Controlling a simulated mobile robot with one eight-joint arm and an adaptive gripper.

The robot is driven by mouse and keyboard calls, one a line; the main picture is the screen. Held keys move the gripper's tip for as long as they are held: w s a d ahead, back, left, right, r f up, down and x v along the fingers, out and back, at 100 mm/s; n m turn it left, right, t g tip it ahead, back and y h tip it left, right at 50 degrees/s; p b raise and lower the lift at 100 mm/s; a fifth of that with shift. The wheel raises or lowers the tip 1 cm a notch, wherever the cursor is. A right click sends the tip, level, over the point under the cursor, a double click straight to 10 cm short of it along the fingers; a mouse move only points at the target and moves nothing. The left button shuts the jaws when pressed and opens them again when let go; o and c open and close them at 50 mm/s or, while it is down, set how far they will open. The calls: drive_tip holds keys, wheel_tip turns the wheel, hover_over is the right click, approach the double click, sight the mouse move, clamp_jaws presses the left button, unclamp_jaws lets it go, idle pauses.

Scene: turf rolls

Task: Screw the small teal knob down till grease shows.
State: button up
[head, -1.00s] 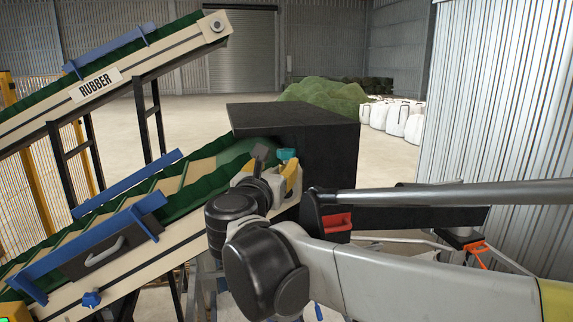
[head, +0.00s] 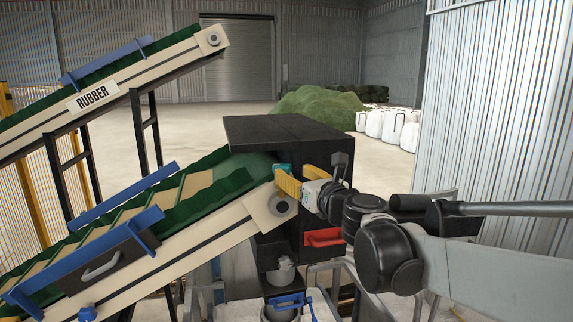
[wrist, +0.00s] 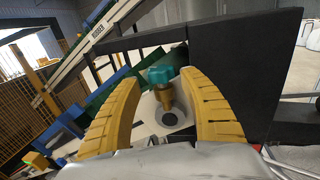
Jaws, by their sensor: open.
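The small teal knob (wrist: 162,75) sits on a brass stem (wrist: 166,99) above the round bearing end of the lower conveyor. It also shows in the head view (head: 282,169), beside the black box and partly hidden by my yellow finger. My gripper (wrist: 160,80) is open, with one yellow finger on each side of the knob and visible gaps between in the wrist view. In the head view my gripper (head: 290,176) reaches in from the right. I cannot make out any grease.
A black box (head: 290,128) stands right behind the knob. The lower green-belted conveyor (head: 200,250) rises to it from the left. A red handle (head: 323,237) sits below my gripper. A corrugated wall (head: 500,100) stands at the right.

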sight(286, 169)
drive_tip(key=p+x, duration=0.1)
drive_tip(key=x, duration=0.6)
drive_tip(key=shift+s, duration=0.1)
drive_tip(key=shift+c, duration=0.5)
drive_tip(key=c, duration=0.8)
